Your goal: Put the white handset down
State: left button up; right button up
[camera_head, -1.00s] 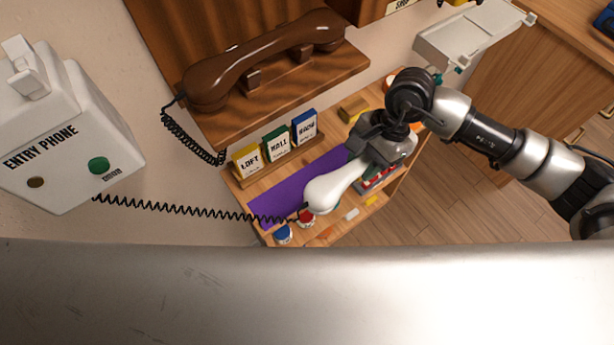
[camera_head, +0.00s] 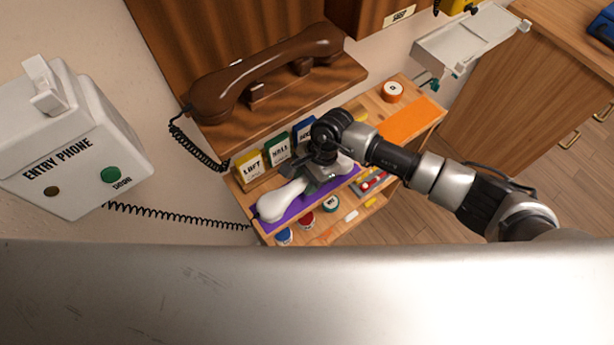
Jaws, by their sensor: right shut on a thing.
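The white handset (camera_head: 283,201) is over the purple mat (camera_head: 264,222) on the wooden shelf unit. It looks to lie on or just above the mat; I cannot tell whether it touches. My right gripper (camera_head: 318,172) is shut on the handset near its middle and hides part of it. A black coiled cord (camera_head: 180,214) runs from the handset's left end to the white entry phone box (camera_head: 75,150) on the left wall. My left gripper is not in view.
Yellow, green and blue cards (camera_head: 278,151) stand just behind the mat. A brown handset (camera_head: 262,72) rests on a wooden shelf above. Small jars (camera_head: 305,220) stand in front of the mat.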

jog(key=shift+f, duration=0.15)
jog(key=o, duration=1)
jog(key=shift+o, duration=0.2)
jog(key=shift+r, duration=0.3)
jog(key=b+v, duration=0.1)
jog(key=v, duration=0.3)
jog(key=shift+w+d+r, duration=0.15)
jog(key=shift+w+d, duration=0.05)
jog(key=w+d+b, duration=0.1)
jog(key=w+d, duration=0.1)
jog(key=d, duration=0.1)
jog(key=w+d+b, duration=0.1)
jog(key=w+d, duration=0.1)
jog(key=d, duration=0.1)
jog(key=w+d+b, duration=0.1)
jog(key=w+d, duration=0.2)
jog(key=shift+d+r, duration=0.15)
jog(key=shift+d, duration=0.2)
